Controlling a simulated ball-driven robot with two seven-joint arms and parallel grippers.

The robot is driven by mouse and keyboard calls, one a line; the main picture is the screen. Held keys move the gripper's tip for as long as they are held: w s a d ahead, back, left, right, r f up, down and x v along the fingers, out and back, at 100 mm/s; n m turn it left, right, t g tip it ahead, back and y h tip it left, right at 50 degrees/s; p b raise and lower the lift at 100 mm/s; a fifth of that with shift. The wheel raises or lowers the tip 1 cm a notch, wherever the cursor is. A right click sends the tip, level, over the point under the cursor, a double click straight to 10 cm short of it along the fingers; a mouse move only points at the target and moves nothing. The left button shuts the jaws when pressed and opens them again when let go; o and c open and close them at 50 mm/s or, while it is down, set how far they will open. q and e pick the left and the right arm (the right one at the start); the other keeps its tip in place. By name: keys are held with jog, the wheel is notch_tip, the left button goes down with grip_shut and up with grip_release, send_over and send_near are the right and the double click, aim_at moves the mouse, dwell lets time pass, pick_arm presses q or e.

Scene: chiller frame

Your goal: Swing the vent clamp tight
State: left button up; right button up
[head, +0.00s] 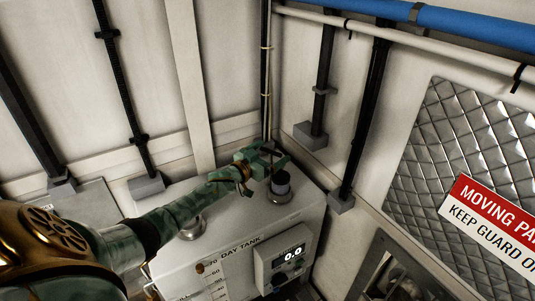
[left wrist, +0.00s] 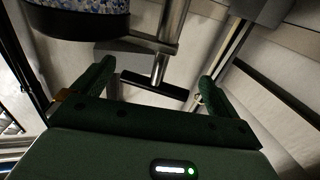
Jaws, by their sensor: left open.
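The day tank (head: 225,239) is a white box with a level scale on its front. On its top stands a short vent (head: 281,184) with a dark cap and a pale collar. My left gripper (head: 268,160) is just behind and left of this cap, open. In the left wrist view its two green fingers (left wrist: 155,80) stand apart. A metal rod (left wrist: 166,55) with a black crossbar (left wrist: 153,87) shows between them, apart from both fingers as far as I can see. I cannot tell for sure whether this is the vent clamp. My right gripper is not in view.
Black pipes (head: 366,110) run down the walls behind and to the right. A quilted metal panel (head: 480,150) with a red warning sign (head: 490,205) is at right. A second round fitting (head: 193,228) sits on the tank top.

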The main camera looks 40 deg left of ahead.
pick_arm(q)
jog(key=s+a, duration=0.2)
jog(key=s, duration=1.4)
jog(key=shift+s, duration=0.1)
